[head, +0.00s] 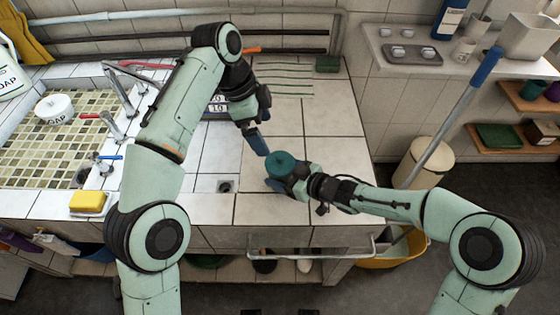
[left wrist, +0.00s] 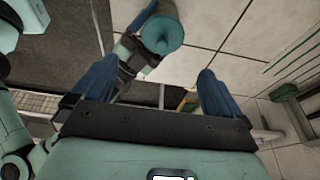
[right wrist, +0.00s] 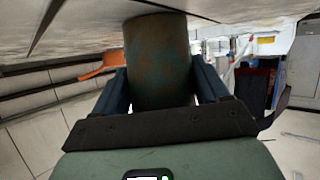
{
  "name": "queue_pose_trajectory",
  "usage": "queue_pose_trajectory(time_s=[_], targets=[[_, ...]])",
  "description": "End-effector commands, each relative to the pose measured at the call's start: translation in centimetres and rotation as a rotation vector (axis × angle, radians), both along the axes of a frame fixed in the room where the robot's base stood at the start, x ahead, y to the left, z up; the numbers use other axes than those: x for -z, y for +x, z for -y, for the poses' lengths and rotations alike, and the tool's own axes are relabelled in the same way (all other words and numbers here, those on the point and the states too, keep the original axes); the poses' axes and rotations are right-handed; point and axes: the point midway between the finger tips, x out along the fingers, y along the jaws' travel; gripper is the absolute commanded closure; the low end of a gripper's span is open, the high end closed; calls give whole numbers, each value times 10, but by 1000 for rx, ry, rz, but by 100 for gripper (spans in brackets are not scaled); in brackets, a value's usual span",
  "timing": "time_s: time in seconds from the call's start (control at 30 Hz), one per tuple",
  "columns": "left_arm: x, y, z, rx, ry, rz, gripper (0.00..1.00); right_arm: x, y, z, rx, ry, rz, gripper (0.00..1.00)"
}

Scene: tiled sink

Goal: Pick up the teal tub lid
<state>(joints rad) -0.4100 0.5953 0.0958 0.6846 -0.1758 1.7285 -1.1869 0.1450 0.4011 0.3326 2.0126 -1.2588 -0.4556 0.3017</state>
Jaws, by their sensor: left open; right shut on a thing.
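The teal lid (head: 281,158) is round and forms the top of a small tub near the counter's front right. It also shows in the left wrist view (left wrist: 162,34) as a teal disc with a rim. My right gripper (head: 284,178) is shut on the tub, seen in the right wrist view as a dull green-brown cylinder (right wrist: 158,62) between the fingers. My left gripper (head: 262,124) is open and empty, up and left of the lid, apart from it. In the left wrist view the lid lies beyond the fingers.
A sink (head: 50,135) with a tap is at the left, with a yellow sponge (head: 88,201) at its front edge. A green block (head: 327,64) lies at the back of the counter. A mop or broom handle (head: 455,110) leans at the right. The tiles right of the lid are clear.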

Motion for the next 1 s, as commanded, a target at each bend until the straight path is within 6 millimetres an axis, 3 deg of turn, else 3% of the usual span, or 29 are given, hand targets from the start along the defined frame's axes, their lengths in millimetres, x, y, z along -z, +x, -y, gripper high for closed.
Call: queue_pose_trajectory(time_s=[0.3,0.57,0.8,1.0], targets=[[44,0,13,-3,2,-2,0,0,0,0,0,0,0,62],[63,1,21,-3,1,0,0,0,0,0,0,0,0,62],[96,4,34,-4,1,-1,0,0,0,0,0,0,0,62],[104,4,37,-5,0,2,0,0,0,0,0,0,0,62]])
